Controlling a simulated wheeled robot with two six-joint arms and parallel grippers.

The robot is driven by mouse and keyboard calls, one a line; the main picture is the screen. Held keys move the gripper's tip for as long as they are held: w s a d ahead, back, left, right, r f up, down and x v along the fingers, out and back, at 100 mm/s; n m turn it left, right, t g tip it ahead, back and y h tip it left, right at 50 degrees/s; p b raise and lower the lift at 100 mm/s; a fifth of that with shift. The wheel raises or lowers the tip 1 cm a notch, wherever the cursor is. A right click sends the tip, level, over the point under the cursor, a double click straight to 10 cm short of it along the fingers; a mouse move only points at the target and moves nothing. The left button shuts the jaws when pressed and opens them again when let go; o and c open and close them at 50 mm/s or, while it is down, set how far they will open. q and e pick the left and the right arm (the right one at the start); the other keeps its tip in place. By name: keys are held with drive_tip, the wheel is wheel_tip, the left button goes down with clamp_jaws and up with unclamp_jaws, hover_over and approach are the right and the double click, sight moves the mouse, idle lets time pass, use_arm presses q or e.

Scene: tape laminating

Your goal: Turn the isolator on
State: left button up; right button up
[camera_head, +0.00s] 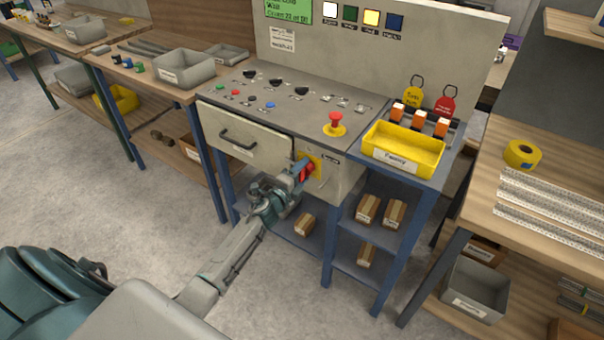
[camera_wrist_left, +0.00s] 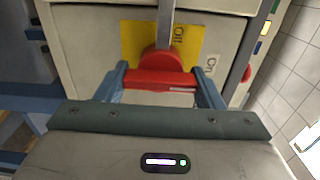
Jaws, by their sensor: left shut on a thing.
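The isolator is a red rotary handle (camera_head: 307,171) on a yellow plate (camera_head: 314,161), on the front of the control bench beside the drawer. In the left wrist view the red handle (camera_wrist_left: 160,78) lies across the picture in front of the yellow plate (camera_wrist_left: 135,40). Labels stand by the plate, one above the handle and one to its right. My left gripper (camera_head: 302,170) is at the handle, and its two blue fingers (camera_wrist_left: 160,84) are closed on the handle's ends. The fingers hide part of the handle in the head view. My right gripper is not in view.
The drawer (camera_head: 245,145) is left of the isolator. Small boxes (camera_head: 367,209) lie on the shelves below. A wooden table (camera_head: 545,160) stands to the right. The floor in front is clear.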

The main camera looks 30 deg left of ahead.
use_arm(q)
drive_tip(key=shift+f, duration=0.1)
drive_tip(key=o, duration=1.4)
drive_tip(key=shift+s, duration=0.1)
drive_tip(key=shift+s+a+b, duration=0.2)
drive_tip(key=shift+s+b, duration=0.45)
drive_tip(key=shift+s, duration=2.05)
drive_tip(key=shift+s+a+b, duration=0.2)
drive_tip(key=shift+s+b, duration=0.4)
drive_tip(key=shift+s, duration=2.05)
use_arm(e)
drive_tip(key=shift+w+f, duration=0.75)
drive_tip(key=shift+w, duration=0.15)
